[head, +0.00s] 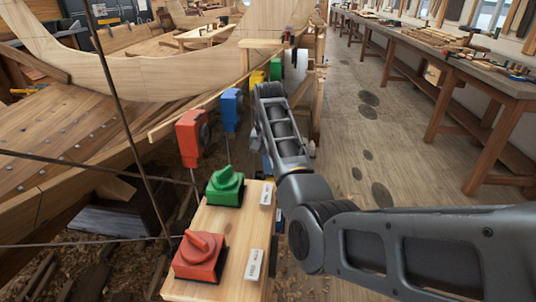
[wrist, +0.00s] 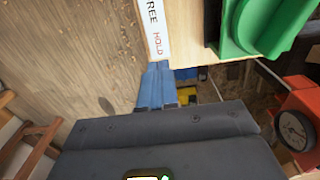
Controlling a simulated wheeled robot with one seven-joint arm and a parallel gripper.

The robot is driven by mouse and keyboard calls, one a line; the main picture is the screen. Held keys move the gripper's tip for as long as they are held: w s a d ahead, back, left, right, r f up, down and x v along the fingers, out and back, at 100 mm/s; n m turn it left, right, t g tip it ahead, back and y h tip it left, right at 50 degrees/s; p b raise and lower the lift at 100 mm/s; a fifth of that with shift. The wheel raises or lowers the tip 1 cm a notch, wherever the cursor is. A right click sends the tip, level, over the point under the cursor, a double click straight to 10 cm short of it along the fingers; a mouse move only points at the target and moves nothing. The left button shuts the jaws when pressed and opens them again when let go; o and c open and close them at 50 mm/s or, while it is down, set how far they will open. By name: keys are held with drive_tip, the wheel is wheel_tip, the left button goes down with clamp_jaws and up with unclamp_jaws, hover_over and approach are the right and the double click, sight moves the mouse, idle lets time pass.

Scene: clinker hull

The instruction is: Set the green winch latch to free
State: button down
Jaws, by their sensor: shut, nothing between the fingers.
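The green winch latch (head: 225,187) is a green base with a raised turning handle, on a pale wooden box top. In the wrist view the green latch (wrist: 262,25) is cut off at the upper right. A white label plate (wrist: 155,28) beside it shows "HOLD" and part of "FREE"; it shows in the head view too (head: 267,194). I cannot tell which word the handle points to. My gripper (wrist: 157,70) has blue fingers, shut and empty, close to the label plate's end and apart from the latch. In the head view my arm mostly hides the gripper.
A red latch (head: 200,255) with its own label (head: 254,264) sits nearer on the box (head: 210,291). Red (head: 193,138), blue (head: 231,110) and yellow winches stand beyond, by the wooden hull (head: 150,80). Thin dark lines cross at left. Floor at right (head: 400,150) is clear.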

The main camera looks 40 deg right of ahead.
sight(268, 185)
drive_tip(key=shift+f, duration=2.4)
drive_tip(key=shift+d+f, duration=0.1)
drive_tip(key=shift+f, duration=0.2)
drive_tip(key=shift+r, duration=0.1)
drive_tip(key=shift+r+p, duration=0.75)
drive_tip(key=shift+p, duration=0.35)
drive_tip(key=shift+w+r+p, duration=0.1)
drive_tip(key=shift+r+p, duration=0.35)
wheel_tip(268, 185, up, 13)
drive_tip(key=w+d, duration=0.2)
drive_tip(key=shift+d+f+p, duration=0.2)
drive_tip(key=shift+d+p, duration=0.15)
drive_tip(key=shift+p, duration=0.1)
